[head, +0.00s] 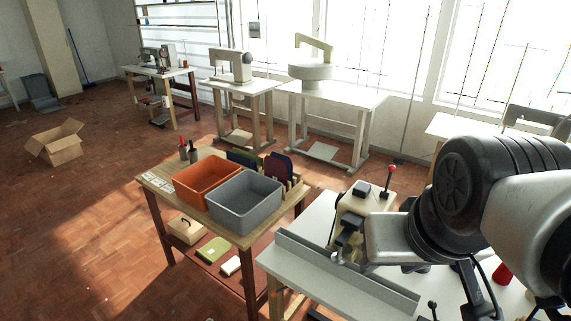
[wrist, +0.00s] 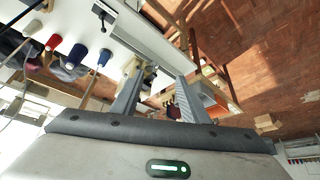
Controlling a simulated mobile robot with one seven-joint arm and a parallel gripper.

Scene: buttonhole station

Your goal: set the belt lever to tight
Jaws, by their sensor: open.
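A lever with a red knob (head: 388,171) stands upright on the cream and black machine (head: 351,207) on the white table. A small black-knobbed lever (head: 433,306) stands near the bottom edge of the head view. The wrist view shows a black lever (wrist: 102,14) at the upper left. I cannot tell which is the belt lever, and no tight mark is readable. My gripper (wrist: 160,76) is open, with nothing clearly held between its fingers. In the head view my arm covers part of the machine and table, and my jaws are hard to make out.
A grey fence (head: 345,272) runs along the white table's front. A wooden table left of it holds an orange bin (head: 208,181) and a grey bin (head: 244,197). Floor at left is mostly clear.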

